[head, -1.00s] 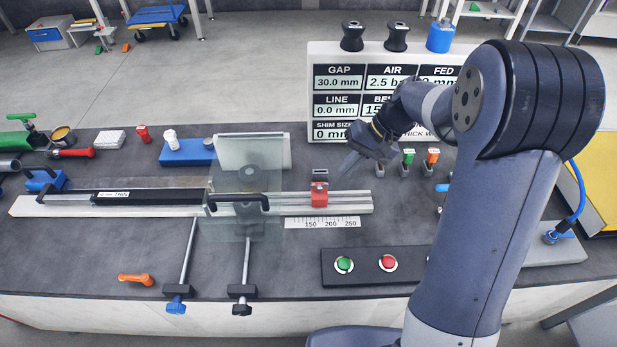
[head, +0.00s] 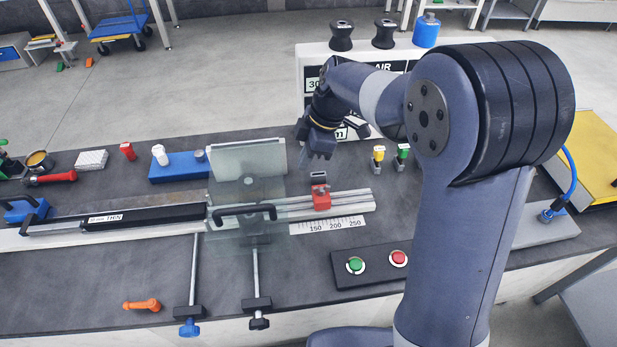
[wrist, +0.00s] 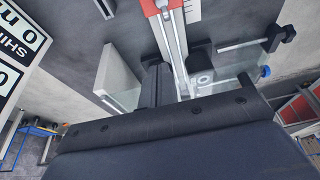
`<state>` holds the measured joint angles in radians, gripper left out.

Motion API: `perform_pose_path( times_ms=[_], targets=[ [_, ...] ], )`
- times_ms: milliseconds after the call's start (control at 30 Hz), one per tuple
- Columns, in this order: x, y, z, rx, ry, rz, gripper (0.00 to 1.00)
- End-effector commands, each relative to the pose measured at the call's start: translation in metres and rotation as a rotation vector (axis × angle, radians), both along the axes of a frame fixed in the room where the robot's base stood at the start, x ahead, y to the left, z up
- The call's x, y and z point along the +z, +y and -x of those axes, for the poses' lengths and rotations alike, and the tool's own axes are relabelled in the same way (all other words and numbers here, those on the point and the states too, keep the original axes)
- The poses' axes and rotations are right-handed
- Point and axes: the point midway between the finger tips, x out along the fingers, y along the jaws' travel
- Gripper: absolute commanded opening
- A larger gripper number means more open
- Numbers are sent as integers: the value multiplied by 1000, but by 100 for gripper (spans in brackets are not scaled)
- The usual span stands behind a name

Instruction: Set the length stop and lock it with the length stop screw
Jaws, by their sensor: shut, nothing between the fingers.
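The red length stop (head: 321,200) sits on the light metal rail (head: 355,198), behind the printed scale with 150, 200 and 250. A small grey piece (head: 318,177), perhaps the length stop screw, shows on top of it. In the wrist view the red stop (wrist: 152,5) is at the top edge, on the rail. My gripper (head: 308,158) is shut and empty, pointing down above and slightly behind the stop, apart from it. In the wrist view its dark fingers (wrist: 155,85) are close together beside the rail.
A clear guard (head: 232,190) with a dark handle stands left of the stop. The scale (head: 328,225) lies in front. A button box (head: 375,264) with green and red buttons is at the front right. Small coloured-top switches (head: 378,156) stand right of my gripper.

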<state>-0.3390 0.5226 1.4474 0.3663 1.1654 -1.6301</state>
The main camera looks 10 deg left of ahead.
Motion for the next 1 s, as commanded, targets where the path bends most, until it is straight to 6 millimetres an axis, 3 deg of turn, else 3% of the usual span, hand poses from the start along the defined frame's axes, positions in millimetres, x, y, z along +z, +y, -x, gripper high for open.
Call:
perform_pose_path(
  times_ms=[167,567,733,1000],
  targets=[
    [-19,7,3,6,4,2,0],
    [-96,32,10,1,6,3,0],
    [-91,4,1,-3,3,2,0],
    [-93,-8,-1,1,2,1,0]
  ],
)
